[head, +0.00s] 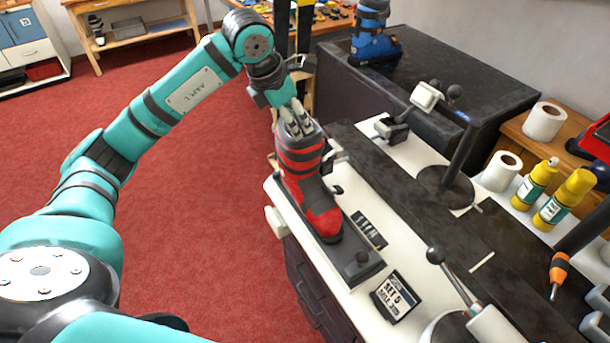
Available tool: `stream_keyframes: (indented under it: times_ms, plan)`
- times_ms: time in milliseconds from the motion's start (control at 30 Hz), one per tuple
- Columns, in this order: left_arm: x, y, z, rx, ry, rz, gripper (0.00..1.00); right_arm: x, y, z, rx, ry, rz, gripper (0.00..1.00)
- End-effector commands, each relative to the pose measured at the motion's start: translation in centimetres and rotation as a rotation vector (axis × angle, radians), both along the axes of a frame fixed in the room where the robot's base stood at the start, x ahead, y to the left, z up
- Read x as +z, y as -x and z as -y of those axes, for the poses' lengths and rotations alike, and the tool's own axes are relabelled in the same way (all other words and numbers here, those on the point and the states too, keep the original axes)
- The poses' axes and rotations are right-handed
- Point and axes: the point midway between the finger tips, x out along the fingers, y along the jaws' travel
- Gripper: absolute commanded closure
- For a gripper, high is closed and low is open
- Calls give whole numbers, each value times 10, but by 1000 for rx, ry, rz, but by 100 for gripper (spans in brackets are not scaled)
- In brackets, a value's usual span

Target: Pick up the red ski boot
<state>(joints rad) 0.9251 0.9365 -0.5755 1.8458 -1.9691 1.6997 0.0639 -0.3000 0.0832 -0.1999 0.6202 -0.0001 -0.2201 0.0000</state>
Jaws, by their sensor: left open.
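The red ski boot (310,185) with black bands stands upright on a dark plate at the left edge of the white bench (340,293), its toe toward the camera. My left gripper (299,130) points down at the top of the boot's cuff. Its fingers are open and overlap the cuff opening in the picture; whether they touch it I cannot tell. My right gripper is not in view.
A blue boot (372,38) stands on the dark cabinet behind. A lever with a white grip (426,96), a black post (460,150), paper rolls (502,171), yellow bottles (563,200) and an orange screwdriver (558,272) are to the right. Red floor (190,240) is clear on the left.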

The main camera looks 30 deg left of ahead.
Motion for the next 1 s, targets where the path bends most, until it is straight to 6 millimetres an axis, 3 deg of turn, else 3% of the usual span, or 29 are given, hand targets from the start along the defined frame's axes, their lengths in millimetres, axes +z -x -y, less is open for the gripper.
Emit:
stream_keyframes:
  times_ms: [300, 533, 800, 1000]
  plan:
    - [-56, -22, 9, -2, 4, -2, 55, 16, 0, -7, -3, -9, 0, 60]
    - [-70, -28, 11, -3, 3, -1, 55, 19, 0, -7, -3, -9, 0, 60]
    - [-108, -43, 17, -2, 5, -2, 55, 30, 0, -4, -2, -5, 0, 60]
    - [-120, -48, 18, -3, 3, 0, 55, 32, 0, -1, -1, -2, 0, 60]
